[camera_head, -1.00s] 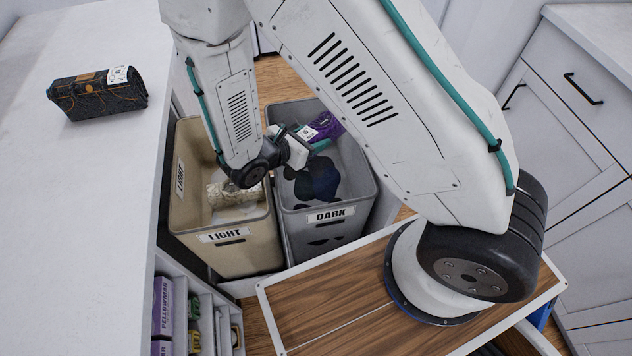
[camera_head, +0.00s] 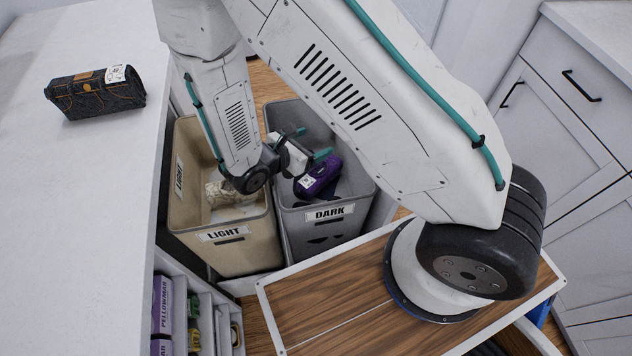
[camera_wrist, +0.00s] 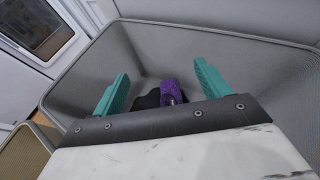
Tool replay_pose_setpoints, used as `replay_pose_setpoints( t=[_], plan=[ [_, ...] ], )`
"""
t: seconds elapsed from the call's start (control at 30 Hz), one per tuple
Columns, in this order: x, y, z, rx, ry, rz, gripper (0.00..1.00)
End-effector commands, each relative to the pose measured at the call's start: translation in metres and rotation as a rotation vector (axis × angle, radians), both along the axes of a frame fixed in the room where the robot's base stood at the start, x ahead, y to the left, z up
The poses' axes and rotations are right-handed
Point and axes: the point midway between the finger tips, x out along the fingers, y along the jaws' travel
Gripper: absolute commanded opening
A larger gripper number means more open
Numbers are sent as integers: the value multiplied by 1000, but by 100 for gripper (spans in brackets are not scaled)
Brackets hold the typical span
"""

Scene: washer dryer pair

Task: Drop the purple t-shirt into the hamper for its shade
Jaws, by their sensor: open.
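The purple t-shirt (camera_head: 318,177), a folded bundle with a white tag, is inside the grey hamper labelled DARK (camera_head: 330,228). In the wrist view the purple t-shirt (camera_wrist: 172,91) shows low in the hamper (camera_wrist: 165,50), beyond the fingertips and apart from them, beside something black. My gripper (camera_head: 311,143) is over the DARK hamper with its teal fingers spread wide and nothing between them. In the wrist view my gripper (camera_wrist: 160,88) is also open and empty. The beige hamper labelled LIGHT (camera_head: 238,252) stands left of the DARK one.
A pale garment (camera_head: 222,193) lies in the LIGHT hamper. A dark folded garment with a tag (camera_head: 95,92) lies on the white counter (camera_head: 70,220) at left. An open shelf with purple boxes (camera_head: 162,300) is below it. White cabinets (camera_head: 560,150) stand at right.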

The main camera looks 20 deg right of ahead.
Motion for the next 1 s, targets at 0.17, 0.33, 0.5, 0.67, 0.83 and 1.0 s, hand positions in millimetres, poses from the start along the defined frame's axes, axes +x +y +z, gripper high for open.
replay_pose_setpoints(
  t=[0.17,0.33,0.5,0.67,0.83,1.0],
  plan=[
    [-5,16,7,1,-3,4,76],
    [-16,43,19,2,-4,5,76],
    [-24,61,27,1,-2,2,76],
    [-27,67,30,-1,0,1,76],
    [-27,67,30,-1,0,0,76],
    [-27,67,30,0,0,0,76]
  ],
)
